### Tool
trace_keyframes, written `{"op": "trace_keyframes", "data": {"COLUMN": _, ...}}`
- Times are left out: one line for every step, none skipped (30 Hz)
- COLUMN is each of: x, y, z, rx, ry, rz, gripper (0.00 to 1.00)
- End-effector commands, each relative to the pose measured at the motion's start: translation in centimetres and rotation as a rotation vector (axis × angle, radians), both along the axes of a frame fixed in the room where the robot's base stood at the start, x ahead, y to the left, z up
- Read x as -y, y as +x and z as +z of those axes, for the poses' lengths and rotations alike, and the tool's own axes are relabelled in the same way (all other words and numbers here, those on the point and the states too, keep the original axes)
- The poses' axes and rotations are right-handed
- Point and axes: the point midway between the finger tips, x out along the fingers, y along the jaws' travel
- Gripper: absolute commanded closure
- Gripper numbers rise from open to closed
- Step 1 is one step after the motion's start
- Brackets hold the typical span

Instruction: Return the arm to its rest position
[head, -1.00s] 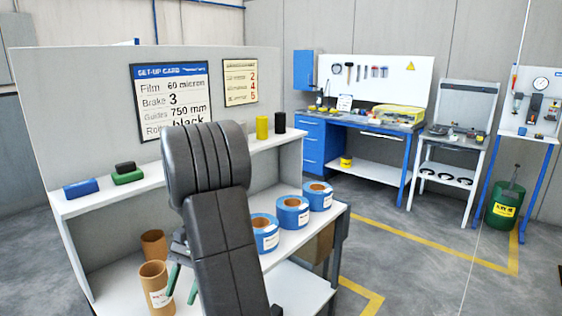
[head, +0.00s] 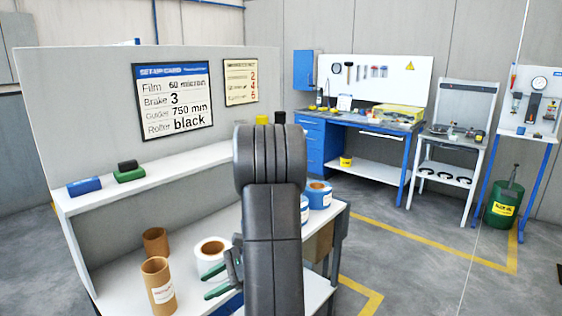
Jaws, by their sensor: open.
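My arm rises in the middle of the head view and hides part of the bench behind it. My gripper (head: 208,282) shows beside the arm's left side, with its green fingers apart and pointing left. It is open, and nothing shows between the fingers. A white roll (head: 212,252) stands on the white bench top, close behind and above the fingers in the picture. I cannot tell whether they touch.
Two brown cardboard cores (head: 158,284) stand left of my gripper. Blue rolls (head: 318,196) stand right of the arm, partly hidden. The shelf (head: 195,161) above holds blue, green and black blocks. A set-up card (head: 172,98) hangs on the panel. Open floor (head: 400,275) lies right.

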Motion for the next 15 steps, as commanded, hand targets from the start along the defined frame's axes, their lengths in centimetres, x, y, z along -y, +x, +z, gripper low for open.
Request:
{"op": "trace_keyframes", "data": {"x": 0.2, "y": 0.3, "z": 0.0, "rx": -0.003, "ry": 0.014, "rz": -0.04, "gripper": 0.56}}
{"op": "trace_keyframes", "data": {"x": 0.3, "y": 0.5, "z": 0.0, "rx": -0.004, "ry": 0.023, "rz": -0.062, "gripper": 0.56}}
{"op": "trace_keyframes", "data": {"x": 0.4, "y": 0.7, "z": -0.1, "rx": -0.006, "ry": 0.033, "rz": -0.088, "gripper": 0.56}}
{"op": "trace_keyframes", "data": {"x": 0.5, "y": 0.8, "z": 0.0, "rx": -0.007, "ry": 0.04, "rz": -0.107, "gripper": 0.56}}
{"op": "trace_keyframes", "data": {"x": 0.6, "y": 0.9, "z": -0.1, "rx": -0.008, "ry": 0.045, "rz": -0.124, "gripper": 0.56}}
{"op": "trace_keyframes", "data": {"x": 0.7, "y": 1.1, "z": -0.1, "rx": -0.01, "ry": 0.052, "rz": -0.143, "gripper": 0.56}}
{"op": "trace_keyframes", "data": {"x": 0.7, "y": 1.2, "z": -0.1, "rx": -0.01, "ry": 0.056, "rz": -0.155, "gripper": 0.56}}
{"op": "trace_keyframes", "data": {"x": 0.8, "y": 1.3, "z": -0.1, "rx": -0.011, "ry": 0.06, "rz": -0.164, "gripper": 0.56}}
{"op": "trace_keyframes", "data": {"x": 0.8, "y": 1.4, "z": -0.1, "rx": -0.011, "ry": 0.064, "rz": -0.174, "gripper": 0.56}}
{"op": "trace_keyframes", "data": {"x": 0.8, "y": 1.4, "z": -0.1, "rx": -0.011, "ry": 0.067, "rz": -0.181, "gripper": 0.56}}
{"op": "trace_keyframes", "data": {"x": 0.9, "y": 1.5, "z": 0.0, "rx": -0.012, "ry": 0.068, "rz": -0.186, "gripper": 0.56}}
{"op": "trace_keyframes", "data": {"x": 0.9, "y": 1.5, "z": -0.1, "rx": -0.012, "ry": 0.069, "rz": -0.19, "gripper": 0.56}}
{"op": "trace_keyframes", "data": {"x": 0.9, "y": 1.5, "z": -0.1, "rx": -0.011, "ry": 0.07, "rz": -0.192, "gripper": 0.56}}
{"op": "trace_keyframes", "data": {"x": 0.9, "y": 1.5, "z": -0.1, "rx": -0.012, "ry": 0.07, "rz": -0.193, "gripper": 0.56}}
{"op": "trace_keyframes", "data": {"x": 0.9, "y": 1.5, "z": -0.1, "rx": -0.012, "ry": 0.07, "rz": -0.193, "gripper": 0.56}}
